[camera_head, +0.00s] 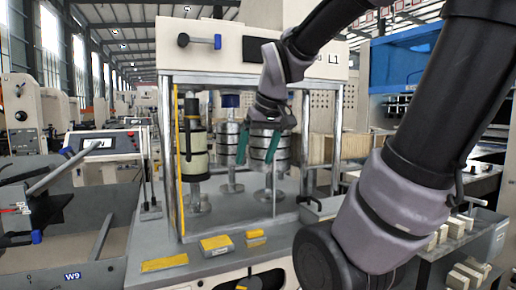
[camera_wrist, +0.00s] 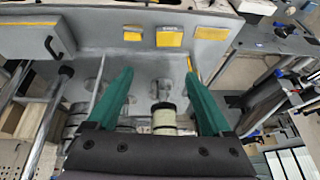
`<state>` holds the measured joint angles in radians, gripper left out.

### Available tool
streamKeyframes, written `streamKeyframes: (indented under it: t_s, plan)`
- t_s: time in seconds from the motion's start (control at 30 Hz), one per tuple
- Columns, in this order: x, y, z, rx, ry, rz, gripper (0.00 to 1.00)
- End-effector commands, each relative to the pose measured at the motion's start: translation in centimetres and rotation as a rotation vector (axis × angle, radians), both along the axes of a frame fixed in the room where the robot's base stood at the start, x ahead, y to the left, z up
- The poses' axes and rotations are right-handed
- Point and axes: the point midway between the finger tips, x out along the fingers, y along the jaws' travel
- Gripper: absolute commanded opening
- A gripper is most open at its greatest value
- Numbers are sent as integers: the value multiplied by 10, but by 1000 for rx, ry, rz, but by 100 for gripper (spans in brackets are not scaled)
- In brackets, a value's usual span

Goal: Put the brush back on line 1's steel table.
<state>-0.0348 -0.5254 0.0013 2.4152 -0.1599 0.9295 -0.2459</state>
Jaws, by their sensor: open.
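My gripper (camera_head: 257,150) is in front of the machine marked L1 (camera_head: 333,59), above its grey metal deck (camera_head: 225,205). Its two teal fingers are apart with nothing between them. In the wrist view my gripper (camera_wrist: 158,76) is also open and empty, with the deck below. I cannot make out a brush in either view. I cannot tell which surface is line 1's steel table; a grey metal ledge (camera_head: 195,266) with yellow-topped pieces runs along the machine's front.
A yellow-topped block (camera_head: 217,244) and a flat yellow piece (camera_head: 165,263) lie on the ledge. Rollers (camera_head: 194,150) and upright posts stand close around my gripper. A grey bin marked W9 (camera_head: 72,276) is at left. Pale blocks (camera_head: 456,228) sit at right.

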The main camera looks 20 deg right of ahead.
Motion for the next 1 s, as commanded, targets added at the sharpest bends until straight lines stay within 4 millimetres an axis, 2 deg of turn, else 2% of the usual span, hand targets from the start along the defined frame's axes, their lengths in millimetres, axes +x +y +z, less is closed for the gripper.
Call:
streamKeyframes:
  t_s: [0.03,0.1,0.3,1.0]
  plan:
    - [-13,2,8,60,-37,-69,84]
    - [-26,6,16,138,-71,-152,84]
    - [-44,12,25,265,-114,-274,84]
    - [-45,13,25,274,-116,-283,84]
